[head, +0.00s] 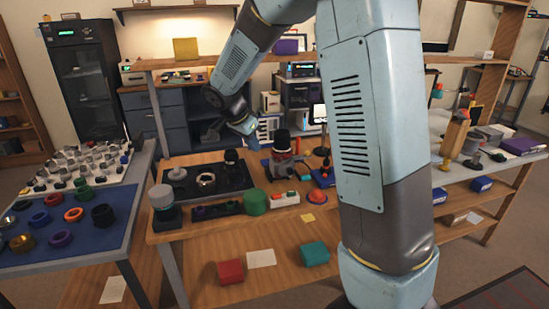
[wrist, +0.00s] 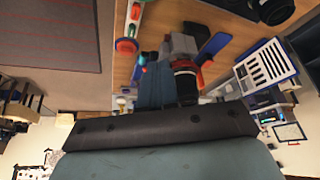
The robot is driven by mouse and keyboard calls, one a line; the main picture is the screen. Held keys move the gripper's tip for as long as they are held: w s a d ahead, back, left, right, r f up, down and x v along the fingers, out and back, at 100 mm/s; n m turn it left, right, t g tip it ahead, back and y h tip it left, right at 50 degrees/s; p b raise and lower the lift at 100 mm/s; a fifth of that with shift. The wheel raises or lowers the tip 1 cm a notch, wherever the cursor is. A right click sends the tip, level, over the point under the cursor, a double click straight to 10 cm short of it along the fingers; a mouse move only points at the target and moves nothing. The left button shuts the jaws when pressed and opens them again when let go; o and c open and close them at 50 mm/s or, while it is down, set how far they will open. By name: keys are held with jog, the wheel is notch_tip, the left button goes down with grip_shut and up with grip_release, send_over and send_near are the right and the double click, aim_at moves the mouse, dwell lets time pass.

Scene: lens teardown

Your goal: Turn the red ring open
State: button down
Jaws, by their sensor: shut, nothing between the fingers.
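A dark lens barrel (head: 282,138) stands upright in a grey and blue holder (head: 284,168) on the wooden bench. A red ring (head: 282,151) goes around the barrel just below its black top. In the wrist view the red ring (wrist: 184,65) shows on the barrel (wrist: 186,85), beside the blue-grey fingers of my gripper. My gripper (head: 247,128) is shut and empty. In the head view it is up and to the left of the lens, apart from it. The exact gap to the ring cannot be told.
A black tray (head: 177,191) with lens parts lies left of the holder. A green cylinder (head: 255,202) and a red button (head: 325,172) stand near the front. A blue mat (head: 70,250) with loose rings covers the left table. My arm hides part of the right bench.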

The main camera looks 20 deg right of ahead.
jog(key=w+d+f, duration=0.4)
jog(key=d+f, duration=0.3)
jog(key=f, duration=0.1)
jog(key=shift+d, duration=0.2)
dwell(0.4)
jog(key=shift+f, duration=0.1)
